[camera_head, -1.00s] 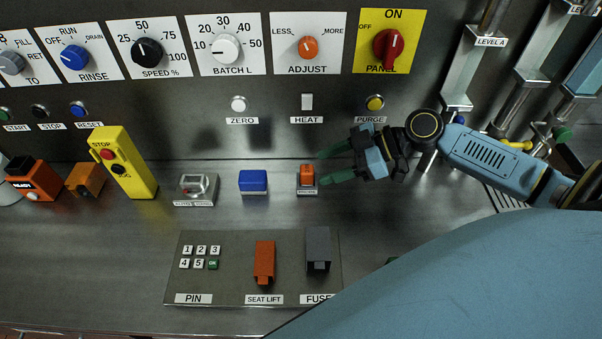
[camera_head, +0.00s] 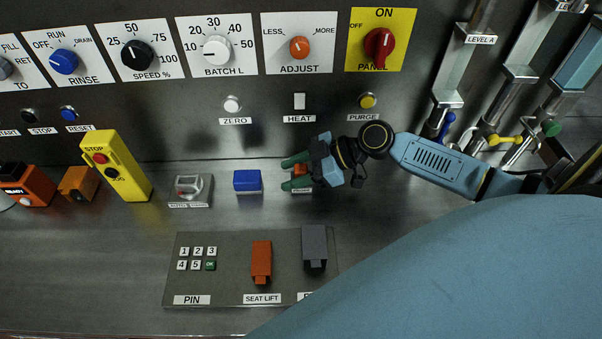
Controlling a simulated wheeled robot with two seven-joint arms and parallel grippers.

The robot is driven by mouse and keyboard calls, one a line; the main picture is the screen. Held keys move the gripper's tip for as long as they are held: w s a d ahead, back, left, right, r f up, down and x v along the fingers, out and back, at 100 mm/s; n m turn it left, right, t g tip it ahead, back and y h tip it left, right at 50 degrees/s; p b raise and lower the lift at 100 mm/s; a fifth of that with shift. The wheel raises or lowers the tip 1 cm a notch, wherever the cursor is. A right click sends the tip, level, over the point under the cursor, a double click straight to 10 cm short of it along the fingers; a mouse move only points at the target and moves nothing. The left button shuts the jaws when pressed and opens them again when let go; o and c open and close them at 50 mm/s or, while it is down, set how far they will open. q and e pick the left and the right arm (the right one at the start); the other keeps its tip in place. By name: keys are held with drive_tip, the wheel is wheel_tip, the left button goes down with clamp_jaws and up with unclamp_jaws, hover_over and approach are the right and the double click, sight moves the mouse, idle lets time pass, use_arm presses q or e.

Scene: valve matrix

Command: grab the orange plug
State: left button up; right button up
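The orange plug (camera_head: 299,170) is a small orange block in a socket with a small label on the bench ledge, right of the blue block. It is partly hidden by my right gripper. My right gripper (camera_head: 294,173) comes in from the right, and its two green fingers lie on either side of the plug, one towards the wall and one towards the bench front. The fingers are apart, with the orange showing between them; I see no clear contact. My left gripper is not in view.
A blue block (camera_head: 247,181) and a grey device (camera_head: 188,188) stand left of the plug. A panel with a PIN keypad, an orange cover (camera_head: 261,259) and a grey cover (camera_head: 314,246) lies in front. The wall behind carries knobs and buttons.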

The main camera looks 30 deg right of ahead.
clamp_jaws()
